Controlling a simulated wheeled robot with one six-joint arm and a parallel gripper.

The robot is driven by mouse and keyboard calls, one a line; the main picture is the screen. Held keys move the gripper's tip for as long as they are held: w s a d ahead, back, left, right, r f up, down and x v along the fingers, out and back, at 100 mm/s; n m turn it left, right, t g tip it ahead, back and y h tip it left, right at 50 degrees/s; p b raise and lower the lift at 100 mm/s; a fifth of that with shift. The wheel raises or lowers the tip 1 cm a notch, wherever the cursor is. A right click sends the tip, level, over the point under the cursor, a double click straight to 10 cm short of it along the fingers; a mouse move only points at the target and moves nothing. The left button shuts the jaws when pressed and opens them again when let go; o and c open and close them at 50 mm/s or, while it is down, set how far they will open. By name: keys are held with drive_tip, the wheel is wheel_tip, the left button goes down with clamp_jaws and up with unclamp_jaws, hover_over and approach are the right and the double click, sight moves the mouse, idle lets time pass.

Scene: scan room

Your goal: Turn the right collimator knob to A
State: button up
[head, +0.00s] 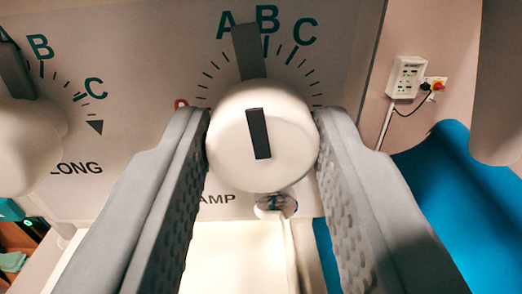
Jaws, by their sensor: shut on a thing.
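The right collimator knob (228,165) is a round cream knob with a dark bar on its face and a dark pointer (250,55) above it. The pointer leans slightly left of upright, with its tip between A (225,26) and B (267,20), closer to B. C (304,32) is farther right. My gripper (263,138) is shut on this knob, with a grey textured finger against its left and right sides. The fingers hide parts of the dial and the label below, of which "AMP" shows.
Another cream knob (28,145) with a dark pointer, its own A, B, C scale and the label "LONG" is at the left. A white socket box (405,77) with a cable is on the right wall. A blue surface (440,200) lies at the lower right.

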drive_tip(key=shift+n, duration=0.8)
drive_tip(key=o, duration=1)
drive_tip(key=shift+s, duration=0.1)
drive_tip(key=s, duration=1.7)
drive_tip(key=shift+s+a+f, duration=0.1)
drive_tip(key=shift+a+f, duration=0.25)
